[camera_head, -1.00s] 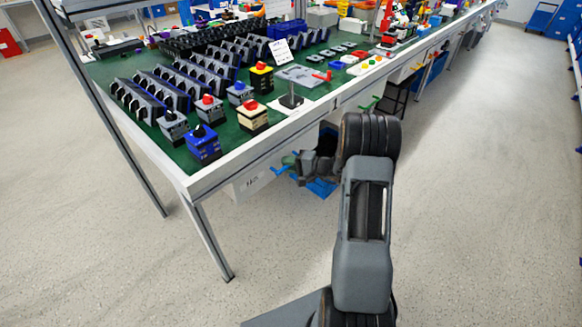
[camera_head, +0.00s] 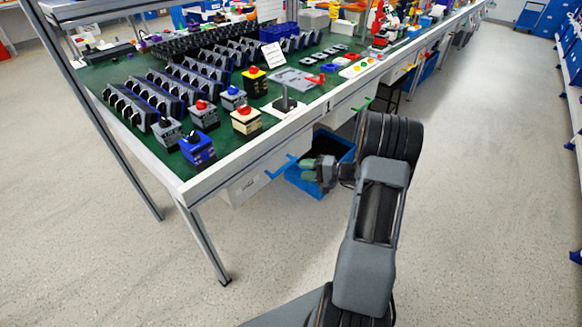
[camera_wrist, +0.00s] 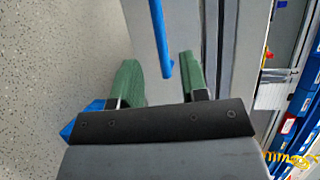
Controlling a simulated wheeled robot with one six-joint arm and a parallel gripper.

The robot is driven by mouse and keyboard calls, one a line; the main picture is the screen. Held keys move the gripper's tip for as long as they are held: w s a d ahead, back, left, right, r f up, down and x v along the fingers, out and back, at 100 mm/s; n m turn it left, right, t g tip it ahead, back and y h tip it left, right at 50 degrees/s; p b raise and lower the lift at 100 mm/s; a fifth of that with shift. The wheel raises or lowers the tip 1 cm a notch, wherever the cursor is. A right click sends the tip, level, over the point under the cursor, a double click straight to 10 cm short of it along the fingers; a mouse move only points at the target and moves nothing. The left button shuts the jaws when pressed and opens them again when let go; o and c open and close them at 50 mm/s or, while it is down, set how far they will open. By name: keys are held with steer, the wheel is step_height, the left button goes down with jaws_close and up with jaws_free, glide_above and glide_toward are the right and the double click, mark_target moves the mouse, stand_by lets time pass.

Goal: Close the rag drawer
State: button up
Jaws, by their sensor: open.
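A white drawer front (camera_head: 245,186) with a small unreadable label and a blue bar handle (camera_head: 281,167) sits under the near end of the workbench. I cannot read whether this is the rag drawer, nor tell how far it is pulled out. My gripper (camera_head: 309,170), with green fingertips, is just right of the handle in the head view, apart from it. In the wrist view my gripper (camera_wrist: 160,80) is open, its two green fingers spread. The end of the blue handle (camera_wrist: 161,40) shows between the finger lines, near the right finger; contact is not clear.
A second drawer (camera_head: 345,108) with a green handle (camera_head: 362,104) is further along the bench (camera_head: 222,182). A blue bin (camera_head: 330,155) stands beneath, behind my gripper. Switch boxes and button boxes cover the green top. The floor (camera_head: 490,220) to the right is clear.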

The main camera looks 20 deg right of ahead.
steer(key=shift+v, duration=2.65)
steer(key=shift+f, duration=0.1)
steer(key=s+a+f+m+g+p, duration=0.1)
steer(key=s+a+f+m+g, duration=0.15)
steer(key=s+g, duration=0.25)
steer(key=s+a+r+n+g+h+p, duration=0.3)
steer(key=s+a+r+g+h+p, duration=0.15)
steer(key=s+a+r+p, duration=0.35)
steer(key=s+a+r+n+h+p, duration=0.1)
steer(key=r+p, duration=0.4)
steer(key=r, duration=0.5)
steer(key=s+a+r+n+t+h+p, duration=0.1)
steer(key=a+r+n+h+p, duration=0.3)
steer(key=r, duration=0.6)
steer(key=s+a+r+n+t+h+p, duration=0.1)
steer(key=a+r+n+h+p, duration=0.1)
steer(key=r+p, duration=0.4)
step_height(320, 180, up, 5)
steer(key=shift+s+a+f+n, duration=0.2)
steer(key=shift+a+n, duration=0.45)
steer(key=shift+n, duration=0.3)
